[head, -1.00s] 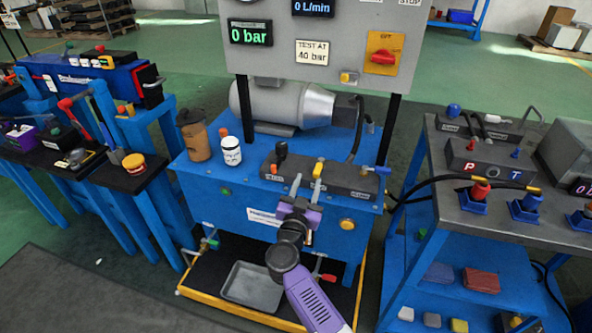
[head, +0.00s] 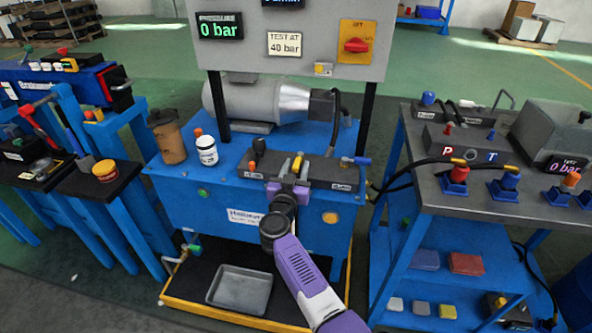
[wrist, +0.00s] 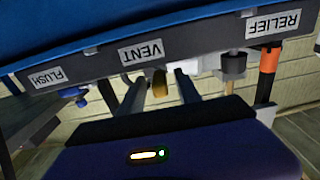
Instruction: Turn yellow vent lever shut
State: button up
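The yellow vent lever (head: 297,161) is on the dark valve block (head: 333,174) on top of the blue test stand. In the wrist view the lever's yellow end (wrist: 160,84) shows just below the VENT label (wrist: 141,52), between my two grey fingers. My gripper (head: 293,171) is at the block's front, fingers apart with one on each side of the lever. In the wrist view gaps show between the lever and both fingers. The lever's base is hidden behind my gripper in the head view.
The relief knob (wrist: 267,70) and its black collar are to the right in the wrist view. A blue lever (head: 357,161) is at the block's right end. A white bottle (head: 206,150) and brown canister (head: 167,137) stand to the left. A grey tray (head: 240,289) lies below.

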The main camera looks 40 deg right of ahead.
jog(key=shift+d, duration=0.1)
jog(key=shift+c, duration=0.2)
grip_shut()
dwell(1.2)
